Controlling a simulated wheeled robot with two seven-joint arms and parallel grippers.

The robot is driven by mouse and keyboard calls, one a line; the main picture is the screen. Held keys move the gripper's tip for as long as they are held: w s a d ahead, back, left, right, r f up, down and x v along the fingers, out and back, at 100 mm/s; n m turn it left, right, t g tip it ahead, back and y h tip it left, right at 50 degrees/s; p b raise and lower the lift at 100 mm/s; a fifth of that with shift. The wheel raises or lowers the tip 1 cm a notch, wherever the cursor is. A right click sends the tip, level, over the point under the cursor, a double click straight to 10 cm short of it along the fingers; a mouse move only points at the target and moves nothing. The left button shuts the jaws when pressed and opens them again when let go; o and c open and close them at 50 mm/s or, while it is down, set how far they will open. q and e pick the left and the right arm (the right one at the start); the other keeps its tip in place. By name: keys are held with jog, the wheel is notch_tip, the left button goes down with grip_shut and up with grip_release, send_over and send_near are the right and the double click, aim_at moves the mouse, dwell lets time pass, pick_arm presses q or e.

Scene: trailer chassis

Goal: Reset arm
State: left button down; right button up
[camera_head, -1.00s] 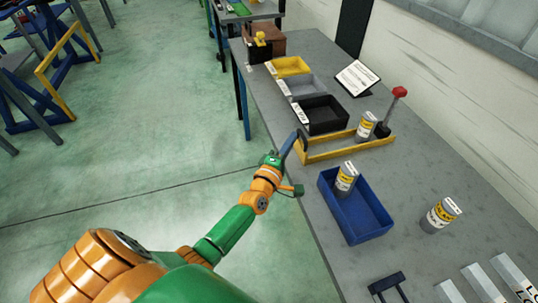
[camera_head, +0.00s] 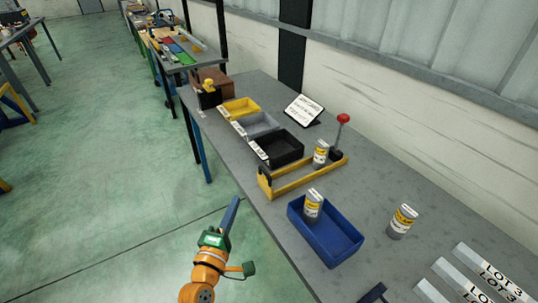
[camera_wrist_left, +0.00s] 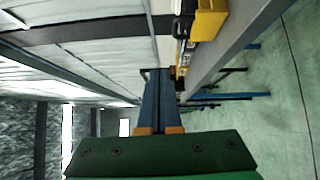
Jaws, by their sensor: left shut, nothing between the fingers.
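My left gripper (camera_head: 231,214) is beside the long grey table, over the green floor at its left edge. Its narrow blue fingers are together and hold nothing. In the left wrist view the closed fingers (camera_wrist_left: 159,100) point away from the green gripper body, with no object between them.
On the grey table (camera_head: 385,160) stand a blue bin (camera_head: 340,243) with a labelled can (camera_head: 313,205) in it, another can (camera_head: 402,220), and a yellow frame (camera_head: 300,182) with a red-knobbed lever (camera_head: 342,120). Black (camera_head: 283,148), grey and yellow trays lie behind.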

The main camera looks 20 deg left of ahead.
pick_arm(q)
jog(key=s+d+f+m+g+h, duration=0.15)
jog(key=s+f+m+g, duration=0.35)
jog(key=f, duration=0.7)
jog(key=s+d+f+m+g+h, duration=0.1)
jog(key=s+d+f+m+g, duration=0.35)
jog(key=f, duration=0.85)
jog(key=s+a+f+m+g, duration=0.1)
jog(key=s+f+m+g, duration=0.3)
jog(key=s, duration=0.8)
jog(key=s+a+f+m+g, duration=0.2)
jog(key=s+f+m+g, duration=0.2)
jog(key=s+f+m, duration=0.4)
jog(key=s+y, duration=0.1)
jog(key=s, duration=0.3)
jog(key=shift+s+f, duration=0.25)
jog(key=shift+s, duration=0.1)
